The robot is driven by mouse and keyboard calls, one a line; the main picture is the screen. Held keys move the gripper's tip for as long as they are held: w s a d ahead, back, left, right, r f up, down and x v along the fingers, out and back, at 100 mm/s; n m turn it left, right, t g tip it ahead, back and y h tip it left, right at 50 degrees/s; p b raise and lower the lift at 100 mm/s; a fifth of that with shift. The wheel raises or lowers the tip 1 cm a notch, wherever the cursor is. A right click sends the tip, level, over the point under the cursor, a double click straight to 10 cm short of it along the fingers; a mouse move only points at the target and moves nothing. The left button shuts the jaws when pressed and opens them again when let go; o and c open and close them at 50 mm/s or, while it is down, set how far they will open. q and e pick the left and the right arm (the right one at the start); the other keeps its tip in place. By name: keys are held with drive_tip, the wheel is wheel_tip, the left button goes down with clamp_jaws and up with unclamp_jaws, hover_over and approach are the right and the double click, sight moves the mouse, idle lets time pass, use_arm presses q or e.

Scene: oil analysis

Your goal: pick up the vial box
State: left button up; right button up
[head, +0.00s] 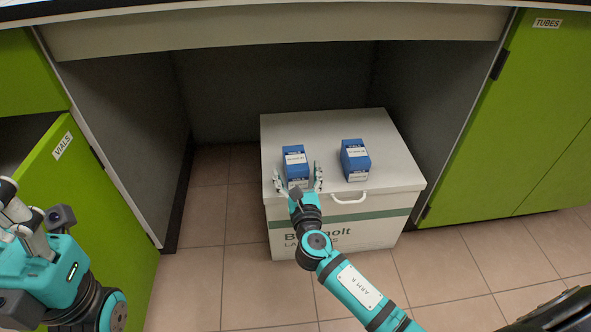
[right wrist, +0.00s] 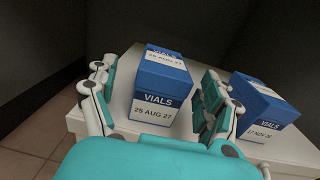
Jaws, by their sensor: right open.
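Two blue vial boxes with white labels stand upright on a white chest (head: 387,134). The left vial box (head: 294,160) reads "VIALS 25 AUG 27" in the right wrist view (right wrist: 162,85).
The chest has a white front handle (head: 350,199) and stands under a bench between cabinet walls. A green TUBES cabinet (head: 510,130) is at right. Tiled floor (head: 200,275) is clear in front.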

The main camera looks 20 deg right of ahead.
sight(295, 158)
drive_tip(key=w, duration=0.1)
drive_tip(key=w+d+b, duration=0.1)
drive_tip(key=w, duration=0.1)
drive_tip(key=w+b, duration=0.1)
drive_tip(key=w, duration=0.1)
drive_tip(key=shift+d+r, duration=0.2)
drive_tip(key=shift+r, duration=0.05)
drive_tip(key=c, duration=1.3)
drive_tip(key=shift+c, duration=0.9)
drive_tip(key=shift+r, duration=0.15)
